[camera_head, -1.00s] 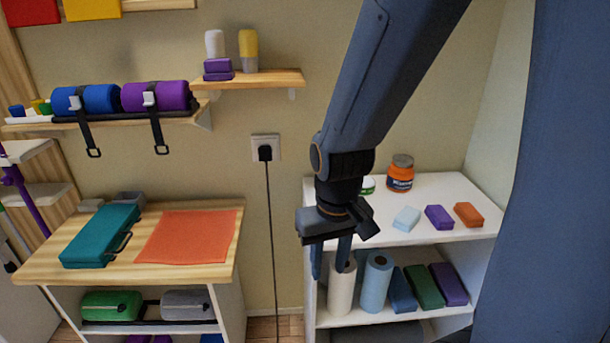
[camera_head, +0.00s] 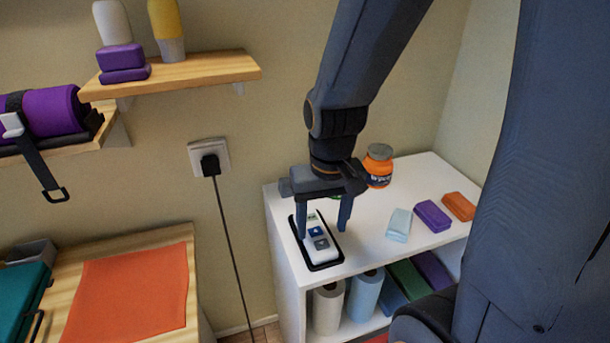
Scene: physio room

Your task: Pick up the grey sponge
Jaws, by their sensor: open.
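My gripper (camera_head: 323,226) is open, fingers pointing down, above the white shelf top (camera_head: 375,262). Below and between its fingers lies a black-rimmed tray (camera_head: 327,265) holding a pale piece (camera_head: 321,257) with small green, blue and grey patches. I cannot tell whether the grey patch (camera_head: 321,244) is the grey sponge or a marking. To the right, apart from the gripper, lie a pale blue block (camera_head: 399,225), a purple block (camera_head: 432,216) and an orange block (camera_head: 459,206). No other block on this top looks clearly grey.
An orange jar (camera_head: 378,167) stands behind the gripper. A wooden table (camera_head: 75,290) at left holds an orange cloth (camera_head: 130,295), a teal case (camera_head: 18,295) and a grey box (camera_head: 32,251). A wall shelf (camera_head: 190,74) is upper left.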

